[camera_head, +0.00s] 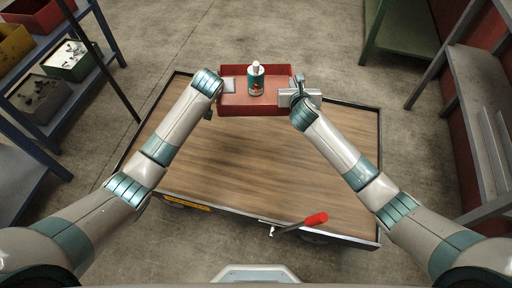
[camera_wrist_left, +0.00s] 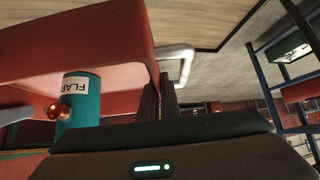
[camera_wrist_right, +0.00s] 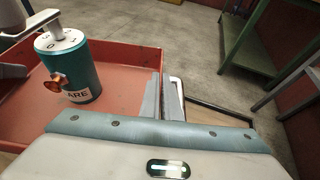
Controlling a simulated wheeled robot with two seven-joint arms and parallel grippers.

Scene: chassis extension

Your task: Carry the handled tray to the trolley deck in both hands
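The red handled tray (camera_head: 235,102) is level between my grippers, over the far edge of the trolley deck (camera_head: 250,160); whether it touches the deck is unclear. A teal bottle (camera_head: 256,82) with a white top stands upright in it. My left gripper (camera_head: 214,92) is at the tray's left end, its fingers (camera_wrist_left: 160,100) close together at the tray wall by a pale handle (camera_wrist_left: 182,62). My right gripper (camera_head: 299,94) is at the right end, fingers (camera_wrist_right: 162,98) shut at the wall beside the other handle (camera_wrist_right: 178,88). The fingers partly hide both grips.
A red-handled lever (camera_head: 316,219) sits at the trolley's near edge. A blue shelf rack (camera_head: 70,90) with bins stands at left. A green table (camera_head: 400,30) and grey shelving (camera_head: 480,95) stand at right. The wooden deck surface is bare between my arms.

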